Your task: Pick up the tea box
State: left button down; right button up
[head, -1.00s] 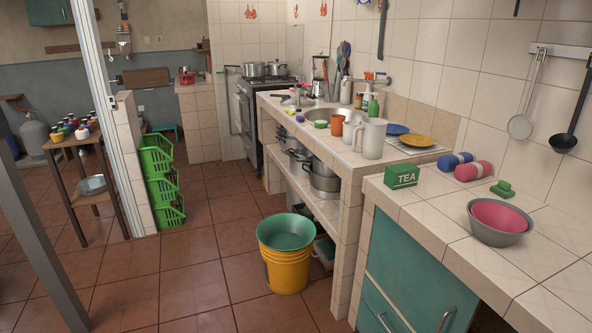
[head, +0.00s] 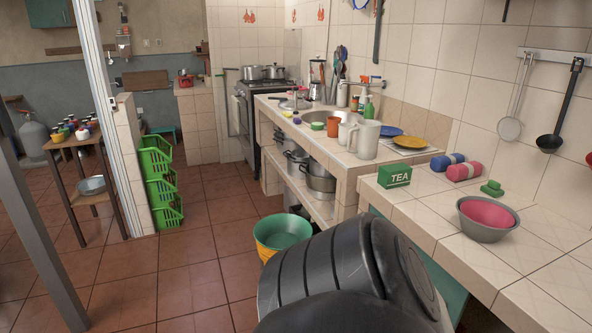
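The green tea box (head: 394,175), with white "TEA" lettering, stands upright on the near tiled counter (head: 428,215), close to its left end. A large dark part of one of my arms fills the bottom middle of the head view, in front of and below the counter edge. No gripper fingers show in this view. Nothing touches the tea box.
Blue (head: 447,161) and pink (head: 464,171) rolls lie right of the box. Farther right are a green sponge-like item (head: 492,187) and a grey bowl (head: 486,219) with a pink inside. Plates and a white pitcher (head: 365,139) stand behind. The front right counter is clear.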

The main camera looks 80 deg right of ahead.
aim_at(397, 175)
jog(key=k, duration=0.85)
jog(key=z, duration=0.7)
